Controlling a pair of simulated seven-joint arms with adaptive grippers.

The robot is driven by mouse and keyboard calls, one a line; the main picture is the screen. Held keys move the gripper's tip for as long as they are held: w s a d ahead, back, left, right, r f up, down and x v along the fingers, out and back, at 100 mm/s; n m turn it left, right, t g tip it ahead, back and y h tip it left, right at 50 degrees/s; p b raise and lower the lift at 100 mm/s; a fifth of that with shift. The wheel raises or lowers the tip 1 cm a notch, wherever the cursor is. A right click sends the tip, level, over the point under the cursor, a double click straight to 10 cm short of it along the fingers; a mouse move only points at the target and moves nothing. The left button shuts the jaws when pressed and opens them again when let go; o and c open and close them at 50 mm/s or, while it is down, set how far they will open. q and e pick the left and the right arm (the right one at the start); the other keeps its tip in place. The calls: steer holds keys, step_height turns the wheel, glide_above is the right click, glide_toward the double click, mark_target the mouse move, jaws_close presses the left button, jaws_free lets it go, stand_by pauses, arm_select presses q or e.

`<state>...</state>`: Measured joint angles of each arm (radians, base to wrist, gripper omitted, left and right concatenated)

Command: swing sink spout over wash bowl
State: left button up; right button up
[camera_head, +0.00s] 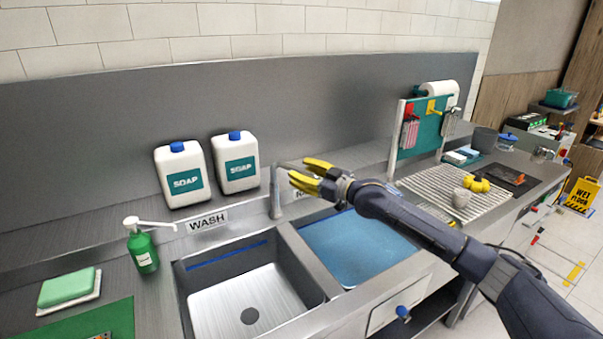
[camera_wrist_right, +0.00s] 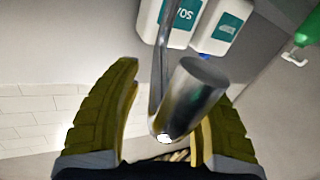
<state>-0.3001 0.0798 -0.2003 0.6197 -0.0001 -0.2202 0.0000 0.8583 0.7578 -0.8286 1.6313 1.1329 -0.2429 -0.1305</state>
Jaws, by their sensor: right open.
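The metal sink spout (camera_head: 276,192) rises behind the two bowls, near the divider between them. Its upper end is partly hidden by my right gripper (camera_head: 308,176). The wash bowl (camera_head: 215,308) is the open steel basin at front left, behind it the WASH label (camera_head: 207,222). In the right wrist view, the spout's metal cylinder (camera_wrist_right: 192,95) shows between the two yellow fingers of my right gripper (camera_wrist_right: 170,95). The fingers are open and stand to either side of it; I cannot tell whether they touch it. My left gripper is not in view.
The rinse bowl (camera_head: 350,245), blue inside, lies right of the wash bowl. Two white soap jugs (camera_head: 181,175) stand behind the wash bowl. A white drying rack (camera_head: 440,190) is at right.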

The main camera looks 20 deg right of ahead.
steer(key=shift+o, duration=0.3)
jaws_close()
stand_by(0.4)
